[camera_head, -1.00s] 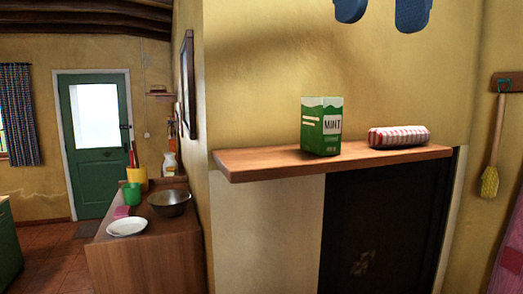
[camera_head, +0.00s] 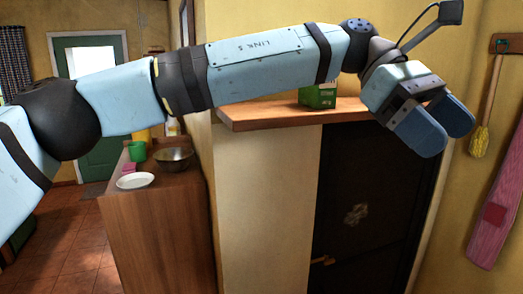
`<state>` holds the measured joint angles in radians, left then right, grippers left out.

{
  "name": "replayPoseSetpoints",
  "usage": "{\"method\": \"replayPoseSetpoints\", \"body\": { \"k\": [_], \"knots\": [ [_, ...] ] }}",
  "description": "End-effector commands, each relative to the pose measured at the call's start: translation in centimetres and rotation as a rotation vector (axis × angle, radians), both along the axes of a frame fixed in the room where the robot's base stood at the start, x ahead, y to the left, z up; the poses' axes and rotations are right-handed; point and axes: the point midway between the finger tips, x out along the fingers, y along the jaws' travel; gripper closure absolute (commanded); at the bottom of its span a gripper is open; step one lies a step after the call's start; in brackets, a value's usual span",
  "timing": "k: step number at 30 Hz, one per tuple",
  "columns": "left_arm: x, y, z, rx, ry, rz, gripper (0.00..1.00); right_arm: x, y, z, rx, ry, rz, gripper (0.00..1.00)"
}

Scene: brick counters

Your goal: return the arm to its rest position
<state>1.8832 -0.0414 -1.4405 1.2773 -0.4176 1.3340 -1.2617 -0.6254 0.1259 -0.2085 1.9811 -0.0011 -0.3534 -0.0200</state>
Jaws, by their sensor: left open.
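My left arm (camera_head: 255,62) reaches across the view from the left edge, pale blue with black joints. My left gripper (camera_head: 438,138) is at the upper right, its two blue fingers pointing down and to the right. The fingers are apart with nothing seen between them. The gripper shows in front of the right end of the wooden shelf (camera_head: 265,116) and the dark panel below it. My right gripper is not in view.
A green carton (camera_head: 320,97) stands on the shelf, partly hidden by my arm. Left lies a wooden counter (camera_head: 155,225) with a metal bowl (camera_head: 174,159), a white plate (camera_head: 135,181) and a green cup (camera_head: 137,151). A yellow brush (camera_head: 480,138) hangs on the right wall.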

Motion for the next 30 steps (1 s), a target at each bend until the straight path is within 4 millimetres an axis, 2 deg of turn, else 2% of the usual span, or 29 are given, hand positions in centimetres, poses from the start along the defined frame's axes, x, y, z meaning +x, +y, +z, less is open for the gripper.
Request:
{"method": "replayPoseSetpoints", "body": {
  "k": [1, 3, 10, 14, 20, 26, 30],
  "knots": [
    [0.0, -0.3, -1.3, -0.038, 0.108, 0.024, 0.24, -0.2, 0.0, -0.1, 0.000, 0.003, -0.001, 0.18],
    [0.0, -0.7, -2.4, -0.085, 0.248, 0.066, 0.24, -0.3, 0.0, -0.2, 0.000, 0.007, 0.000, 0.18],
    [1.4, -0.6, -5.0, -0.202, 0.715, 0.209, 0.24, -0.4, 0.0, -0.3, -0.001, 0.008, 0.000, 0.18],
    [3.2, 0.5, -6.8, -0.251, 1.002, 0.295, 0.24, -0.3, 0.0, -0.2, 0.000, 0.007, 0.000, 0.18],
    [7.0, 3.5, -11.0, -0.301, 1.458, 0.422, 0.24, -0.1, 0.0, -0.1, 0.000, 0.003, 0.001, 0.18],
    [10.9, 8.1, -17.9, -0.331, 1.924, 0.543, 0.24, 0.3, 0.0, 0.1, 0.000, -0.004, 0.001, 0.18],
    [12.7, 12.0, -24.3, -0.348, 2.252, 0.619, 0.24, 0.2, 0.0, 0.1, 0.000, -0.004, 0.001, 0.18]
  ]
}}
